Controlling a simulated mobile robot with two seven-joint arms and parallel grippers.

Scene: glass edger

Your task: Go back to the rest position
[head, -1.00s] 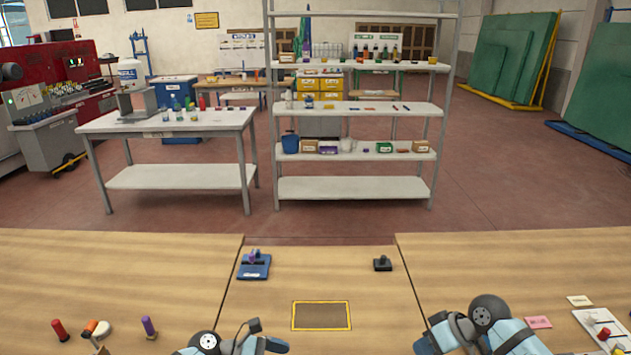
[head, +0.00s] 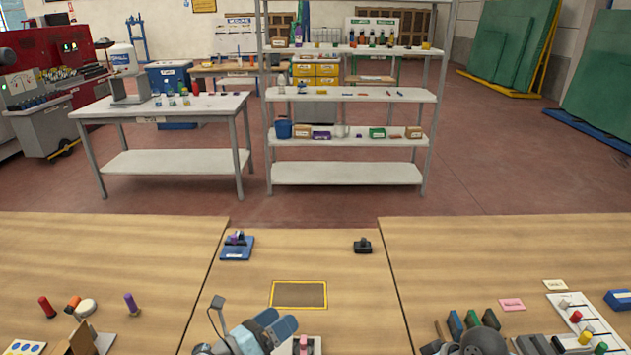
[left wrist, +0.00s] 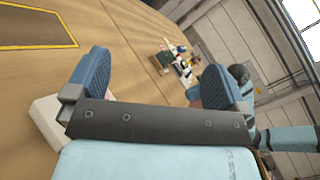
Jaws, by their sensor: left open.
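My left gripper (head: 284,325) is at the bottom middle of the head view, above the central wooden table. In the left wrist view its two blue fingers (left wrist: 155,85) stand wide apart with nothing between them. A white block with a pink piece on top (head: 303,346) is beside and partly behind the gripper. A white block (left wrist: 46,128) also shows by the gripper in the left wrist view, partly hidden. A dark round part at the bottom right of the head view may be my right arm; I cannot tell.
A yellow-edged brown rectangle (head: 299,295) lies on the central table. A blue fixture (head: 237,247) and a small black item (head: 362,246) sit behind it. The left side holds several coloured handles (head: 131,303). The right side holds tools and a white board (head: 562,301). The table middle is mostly clear.

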